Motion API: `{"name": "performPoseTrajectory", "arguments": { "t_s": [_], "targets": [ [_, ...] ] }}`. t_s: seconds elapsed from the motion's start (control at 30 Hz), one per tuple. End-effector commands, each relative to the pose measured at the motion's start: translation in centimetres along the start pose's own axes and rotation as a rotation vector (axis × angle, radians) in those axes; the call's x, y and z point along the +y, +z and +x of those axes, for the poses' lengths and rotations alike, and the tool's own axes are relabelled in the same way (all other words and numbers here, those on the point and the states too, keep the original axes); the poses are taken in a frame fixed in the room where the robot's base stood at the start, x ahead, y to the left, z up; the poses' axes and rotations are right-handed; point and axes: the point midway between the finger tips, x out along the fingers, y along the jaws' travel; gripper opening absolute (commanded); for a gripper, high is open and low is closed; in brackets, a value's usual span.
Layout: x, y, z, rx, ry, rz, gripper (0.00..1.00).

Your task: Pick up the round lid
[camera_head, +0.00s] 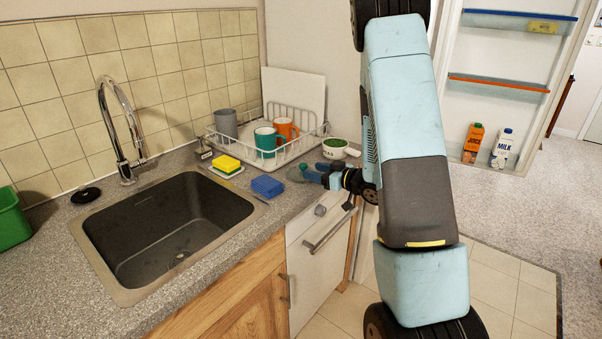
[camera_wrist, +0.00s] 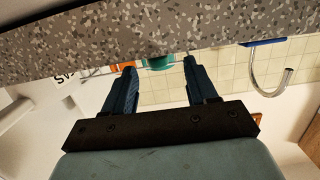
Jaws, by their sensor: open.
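A small greenish round piece (camera_head: 296,173), which looks like the round lid, lies on the counter near the front edge, left of my gripper's fingertips. My gripper (camera_head: 308,171) is low over the counter edge, pointing left, with its fingers apart. In the wrist view my gripper (camera_wrist: 158,64) is open, with nothing clearly held between its fingers. A small dark shape (camera_wrist: 155,57) shows between the fingertips at the counter surface; I cannot tell whether it is part of the lid. The gripper's exact gap to the lid is unclear.
A white bowl (camera_head: 342,151) with green contents stands just behind my gripper. A dish rack (camera_head: 300,143) holds a teal mug (camera_head: 266,142), an orange mug (camera_head: 287,127) and a grey cup (camera_head: 226,123). A blue cloth (camera_head: 267,187) and yellow sponge (camera_head: 228,163) lie left, beside the sink (camera_head: 128,230).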

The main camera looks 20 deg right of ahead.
Motion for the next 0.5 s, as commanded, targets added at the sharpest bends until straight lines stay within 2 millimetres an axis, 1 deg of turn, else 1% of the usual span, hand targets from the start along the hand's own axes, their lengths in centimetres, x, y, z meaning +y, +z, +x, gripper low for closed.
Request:
{"name": "performPoseTrajectory", "arguments": {
  "t_s": [0.23, 0.5],
  "targets": [
    [0.0, -0.2, 1.4, 0.001, -0.001, -0.002, 0.57],
    [0.2, -0.6, 4.8, 0.000, -0.003, -0.002, 0.57]
  ]
}}
